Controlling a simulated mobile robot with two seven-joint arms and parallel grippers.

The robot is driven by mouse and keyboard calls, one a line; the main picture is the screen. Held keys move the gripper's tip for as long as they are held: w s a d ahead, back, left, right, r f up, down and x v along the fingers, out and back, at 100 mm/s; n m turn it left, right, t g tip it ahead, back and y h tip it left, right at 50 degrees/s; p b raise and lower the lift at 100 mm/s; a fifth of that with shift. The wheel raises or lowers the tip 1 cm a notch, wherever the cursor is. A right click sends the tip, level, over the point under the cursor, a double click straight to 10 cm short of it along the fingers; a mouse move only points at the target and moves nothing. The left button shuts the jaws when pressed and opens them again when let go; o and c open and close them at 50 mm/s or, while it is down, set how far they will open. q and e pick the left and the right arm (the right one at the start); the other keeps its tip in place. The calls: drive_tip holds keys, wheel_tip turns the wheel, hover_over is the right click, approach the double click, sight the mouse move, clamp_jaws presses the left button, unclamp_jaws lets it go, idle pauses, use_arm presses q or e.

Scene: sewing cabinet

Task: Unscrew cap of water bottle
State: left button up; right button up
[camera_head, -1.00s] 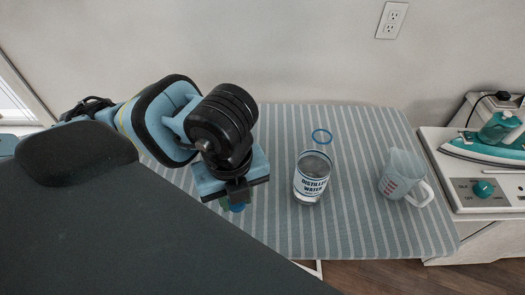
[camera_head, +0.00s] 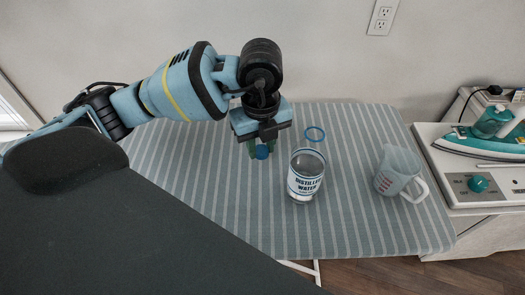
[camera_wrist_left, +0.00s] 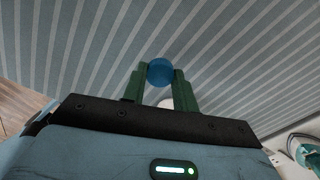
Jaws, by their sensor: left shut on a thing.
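The clear bottle (camera_head: 305,187) labelled "Distilled Water" stands upright on the striped board. The cap also shows between the green fingers in the left wrist view (camera_wrist_left: 160,72), with striped cloth beyond. My right gripper is not in view.
The striped ironing board (camera_head: 190,190) is mostly clear on the left and front. A measuring cup (camera_head: 397,172) stands right of the bottle. A teal iron (camera_head: 490,140) rests on a white machine (camera_head: 455,165) at the far right. A wall stands behind.

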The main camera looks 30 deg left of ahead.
sight(263, 147)
use_arm(q)
drive_tip(key=shift+w, duration=0.3)
drive_tip(key=shift+f, duration=1.8)
drive_tip(key=shift+f, duration=0.2)
drive_tip(key=o, duration=1.1)
drive_tip(key=shift+r, duration=0.15)
wheel_tip(263, 147, up, 12)
drive_tip(key=shift+r+p, duration=0.1)
drive_tip(key=shift+p, duration=0.4)
